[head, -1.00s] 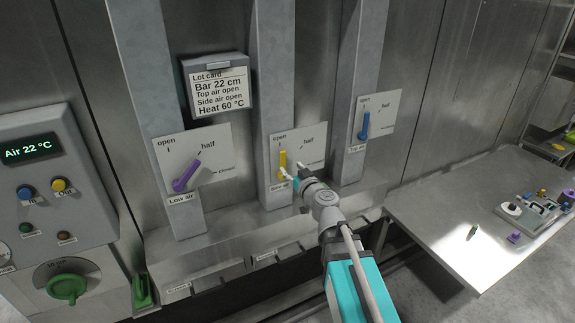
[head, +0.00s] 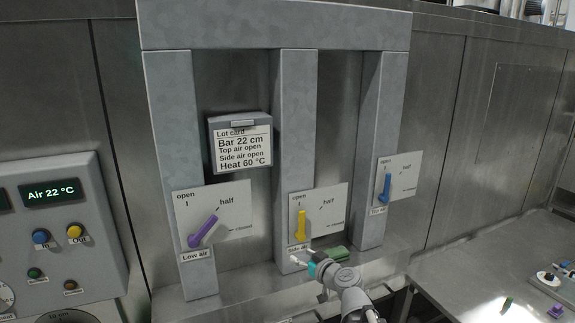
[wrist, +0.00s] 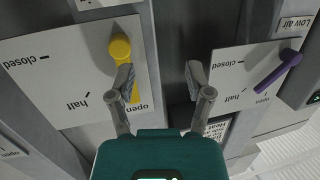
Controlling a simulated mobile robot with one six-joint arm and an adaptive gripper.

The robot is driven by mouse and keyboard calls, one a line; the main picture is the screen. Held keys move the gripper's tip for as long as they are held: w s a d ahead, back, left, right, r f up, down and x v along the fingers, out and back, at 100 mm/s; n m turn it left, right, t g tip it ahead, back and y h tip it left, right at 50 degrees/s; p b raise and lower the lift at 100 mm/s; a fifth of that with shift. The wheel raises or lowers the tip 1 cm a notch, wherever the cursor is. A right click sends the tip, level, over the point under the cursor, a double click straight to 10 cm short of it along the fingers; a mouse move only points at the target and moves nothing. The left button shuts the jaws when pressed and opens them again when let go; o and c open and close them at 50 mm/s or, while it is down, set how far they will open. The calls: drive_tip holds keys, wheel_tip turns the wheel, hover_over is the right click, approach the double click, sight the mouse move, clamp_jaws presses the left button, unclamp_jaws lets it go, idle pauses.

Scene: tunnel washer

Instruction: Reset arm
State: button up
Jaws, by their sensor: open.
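My gripper (head: 302,256) is open and empty, just below the yellow side air lever (head: 301,225) in the head view. In the wrist view my gripper (wrist: 159,78) has its fingers spread, with one finger overlapping the yellow lever (wrist: 120,48) in the picture; I cannot tell whether they touch. The yellow lever points up at "open". The blue top air lever (head: 386,188) also points up at "open". The purple low air lever (head: 204,231) slants toward "half"; it also shows in the wrist view (wrist: 278,72).
A lot card (head: 243,148) hangs between the ducts. A control panel (head: 62,215) with knobs is at the left. A metal table (head: 480,265) with small objects stands at the right. A green thing (head: 337,253) lies behind my gripper.

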drive_tip(key=s+d+f+g+h+b, duration=0.1)
drive_tip(key=s+f+g+b, duration=0.3)
drive_tip(key=f, duration=0.5)
drive_tip(key=s+d+f+g+h+b, duration=0.1)
drive_tip(key=s+f+g+h+b, duration=0.2)
drive_tip(key=f, duration=0.7)
drive_tip(key=s+d+f+m+g+h+b, duration=0.5)
drive_tip(key=s+d+f+m+g+b, duration=0.1)
drive_tip(key=s+d+f, duration=0.4)
drive_tip(key=shift+s+f, duration=0.2)
drive_tip(key=shift+f, duration=0.25)
drive_tip(key=shift+c, duration=0.6)
